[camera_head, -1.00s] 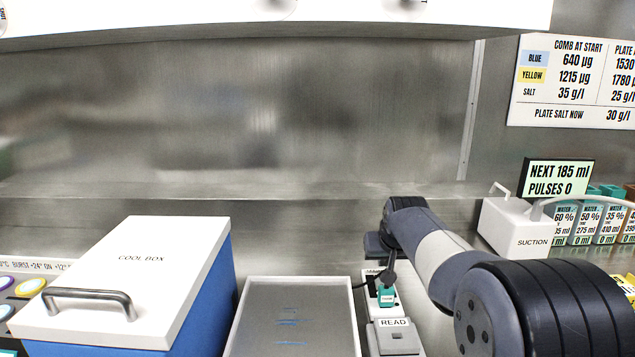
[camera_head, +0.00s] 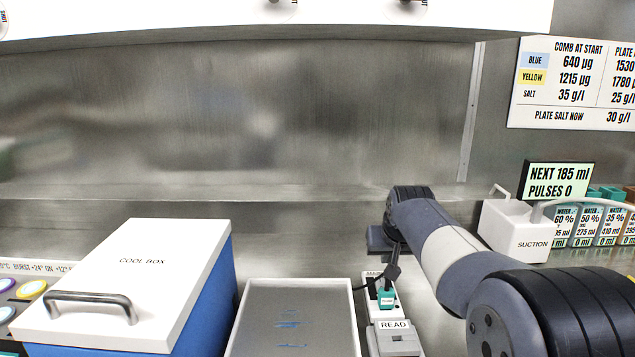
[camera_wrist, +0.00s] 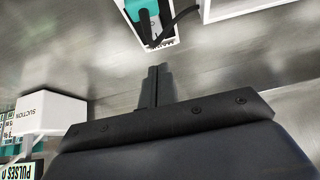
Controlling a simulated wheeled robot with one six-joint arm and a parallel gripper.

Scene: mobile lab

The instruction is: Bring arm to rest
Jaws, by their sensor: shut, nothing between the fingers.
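My arm reaches in from the lower right of the head view, with its wrist end near the back wall. My gripper (camera_wrist: 157,86) shows in the wrist view with its dark fingers together and nothing between them. It is above the bare steel counter (camera_wrist: 210,75). The fingertips appear apart from the small device with a teal piece (camera_wrist: 143,10) beyond them.
A cool box (camera_head: 130,275) stands at the left, beside a grey tray (camera_head: 240,330) with blue marks. The READ device (camera_head: 395,340) and teal piece (camera_head: 386,298) sit right of the tray. A white SUCTION box (camera_head: 512,232) and several water containers (camera_head: 585,225) stand at the right.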

